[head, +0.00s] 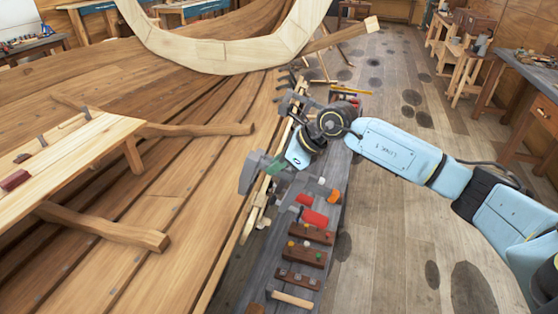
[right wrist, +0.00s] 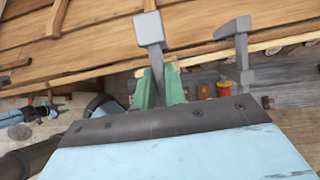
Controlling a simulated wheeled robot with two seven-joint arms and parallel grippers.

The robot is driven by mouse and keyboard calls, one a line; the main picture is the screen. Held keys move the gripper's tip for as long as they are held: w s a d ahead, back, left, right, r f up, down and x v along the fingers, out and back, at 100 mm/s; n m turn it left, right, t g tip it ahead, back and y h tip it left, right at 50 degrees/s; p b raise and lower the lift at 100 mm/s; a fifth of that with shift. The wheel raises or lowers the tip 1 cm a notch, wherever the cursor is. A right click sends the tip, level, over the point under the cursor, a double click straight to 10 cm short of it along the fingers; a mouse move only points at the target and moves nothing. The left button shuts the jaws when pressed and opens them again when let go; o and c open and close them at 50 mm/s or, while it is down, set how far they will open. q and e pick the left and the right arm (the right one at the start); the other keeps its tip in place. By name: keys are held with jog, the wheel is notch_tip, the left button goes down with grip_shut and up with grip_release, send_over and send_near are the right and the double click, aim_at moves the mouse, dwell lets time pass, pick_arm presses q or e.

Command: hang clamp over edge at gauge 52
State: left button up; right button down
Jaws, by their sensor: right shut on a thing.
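My right gripper (head: 272,165) has green fingers and is above the hull's edge strip (head: 238,242). It is shut on a grey clamp (head: 247,174), which sticks out beyond the fingers over the planking. In the right wrist view the clamp (right wrist: 150,30) rises from between the green fingers (right wrist: 160,88); its lower part is hidden by them. A second grey clamp (right wrist: 240,45) stands to its right, apart from the gripper. No gauge number is legible. I cannot tell whether the held clamp touches the edge. My left gripper is not in view.
A grey bench (head: 262,268) runs along the hull, with red pieces (head: 313,216) and brown blocks with coloured knobs (head: 304,256). Several dark hooked pieces (head: 284,82) line the edge farther back. A pale plank table (head: 85,140) stands left.

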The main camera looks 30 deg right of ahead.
aim_at(297, 175)
jog(key=shift+w+a+f+b, duration=0.5)
jog(key=shift+f+b, duration=0.8)
jog(key=shift+f, duration=0.5)
jog(key=shift+w+a+f+b, duration=0.5)
jog(key=shift+f+b, duration=0.8)
jog(key=shift+f, duration=0.55)
jog(key=shift+w+a+f+b, duration=0.35)
jog(key=shift+w+f+b, duration=0.25)
jog(key=shift+f+b, duration=0.95)
jog(key=shift+f, duration=0.45)
jog(key=shift+s+f, duration=0.1)
jog(key=c, duration=1.4)
grip_release()
jog(key=shift+o, duration=0.2)
jog(key=shift+s+d+f, duration=0.1)
jog(key=shift+f, duration=0.05)
jog(key=b+v, duration=0.1)
jog(key=v, duration=1.2)
jog(key=shift+s+r, duration=0.1)
jog(key=shift+r, duration=0.15)
